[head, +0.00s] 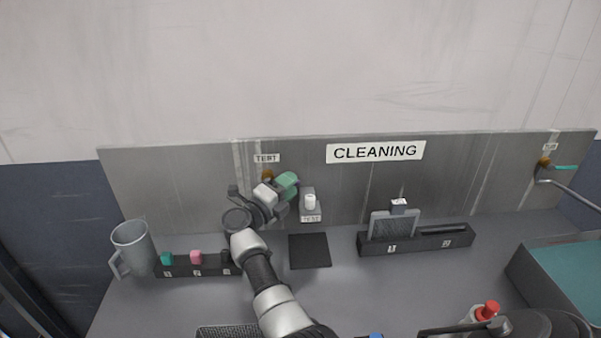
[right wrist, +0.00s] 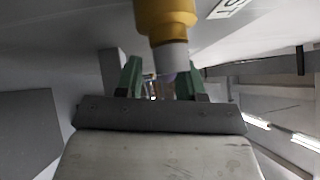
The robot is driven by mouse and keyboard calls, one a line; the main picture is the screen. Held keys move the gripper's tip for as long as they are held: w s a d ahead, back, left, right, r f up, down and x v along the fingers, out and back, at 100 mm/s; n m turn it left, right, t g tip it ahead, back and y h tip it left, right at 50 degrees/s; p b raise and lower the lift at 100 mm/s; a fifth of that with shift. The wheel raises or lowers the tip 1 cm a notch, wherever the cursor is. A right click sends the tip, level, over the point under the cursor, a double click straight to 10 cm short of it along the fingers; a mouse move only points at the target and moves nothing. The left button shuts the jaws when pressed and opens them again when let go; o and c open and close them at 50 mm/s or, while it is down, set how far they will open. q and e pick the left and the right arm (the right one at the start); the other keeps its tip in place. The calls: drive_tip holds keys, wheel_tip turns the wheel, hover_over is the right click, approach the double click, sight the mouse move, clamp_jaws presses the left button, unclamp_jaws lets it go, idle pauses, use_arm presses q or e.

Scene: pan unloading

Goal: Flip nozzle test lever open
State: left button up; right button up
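The nozzle (right wrist: 165,22) is a yellow-orange body with a grey tip at the top middle of the right wrist view. In the head view a small orange-brown part of it (head: 267,175) shows on the grey back panel, under the upper TEST label (head: 266,158). My right gripper (head: 285,186) is in front of the panel, close to the nozzle, and hides much of it. In the right wrist view my right gripper's green fingers (right wrist: 160,82) stand apart, with no object clearly held between them. I cannot make out the test lever. My left gripper is not in view.
A white object on a holder (head: 310,214) stands right of my gripper, above a black mat (head: 309,262). A grey mug (head: 133,248) and a numbered rack (head: 180,271) are left. Another rack (head: 430,241), a red-capped bottle (head: 487,311) and a teal-bottomed bin (head: 565,280) are right.

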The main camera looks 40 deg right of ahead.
drive_tip(key=shift+w+d+r, duration=0.1)
drive_tip(key=shift+d, duration=0.6)
drive_tip(key=shift+a+r, duration=0.15)
drive_tip(key=shift+a, duration=0.25)
drive_tip(key=shift+c, duration=1.9)
drive_tip(key=shift+d, duration=0.1)
clamp_jaws()
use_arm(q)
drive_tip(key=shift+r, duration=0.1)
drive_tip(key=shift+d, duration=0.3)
